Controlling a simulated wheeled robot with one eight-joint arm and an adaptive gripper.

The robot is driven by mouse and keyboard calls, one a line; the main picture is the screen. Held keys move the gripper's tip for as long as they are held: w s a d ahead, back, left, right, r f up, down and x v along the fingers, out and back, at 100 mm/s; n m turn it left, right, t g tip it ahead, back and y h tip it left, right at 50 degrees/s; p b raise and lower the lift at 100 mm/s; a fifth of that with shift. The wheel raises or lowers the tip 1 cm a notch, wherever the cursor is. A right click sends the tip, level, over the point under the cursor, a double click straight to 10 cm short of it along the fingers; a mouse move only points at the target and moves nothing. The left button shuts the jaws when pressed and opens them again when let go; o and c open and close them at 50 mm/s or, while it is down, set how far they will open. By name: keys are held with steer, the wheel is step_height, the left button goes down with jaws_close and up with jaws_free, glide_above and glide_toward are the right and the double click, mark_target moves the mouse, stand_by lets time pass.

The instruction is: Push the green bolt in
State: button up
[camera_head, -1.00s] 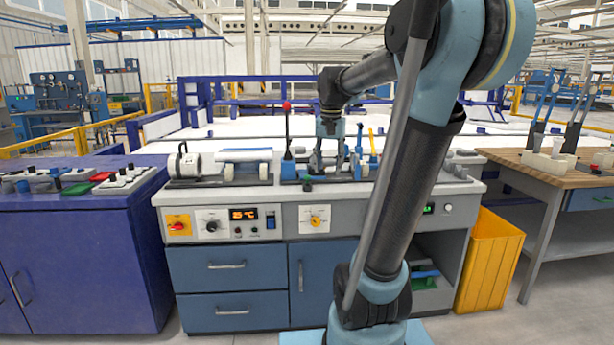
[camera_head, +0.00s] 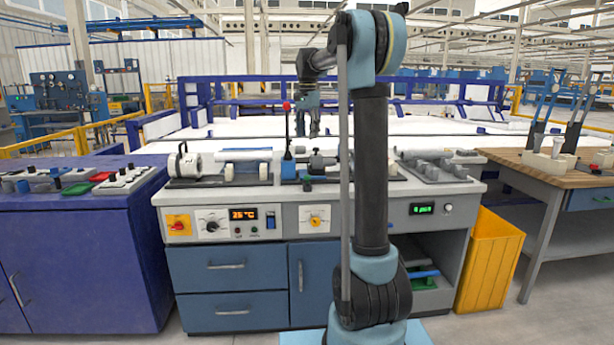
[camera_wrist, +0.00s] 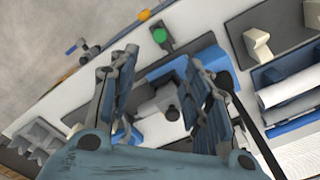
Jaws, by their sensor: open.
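The green bolt (camera_wrist: 159,35) shows as a small round green end on a dark block near the top of the wrist view. In the head view my gripper (camera_head: 307,131) points down above the middle of the workbench, over the grey and blue clamp fixture (camera_head: 318,164). The fixture also shows between and behind the fingers in the wrist view.
A red-knobbed lever (camera_head: 287,130) stands upright left of the fixture. A pipe on supports (camera_head: 245,156) lies further left, and another fixture (camera_head: 435,165) is at the right. A yellow bin (camera_head: 490,262) stands right of the bench.

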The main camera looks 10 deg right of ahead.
mark_target(307, 176)
step_height(307, 176, down, 17)
steer(key=shift+f, duration=0.15)
stand_by(0.5)
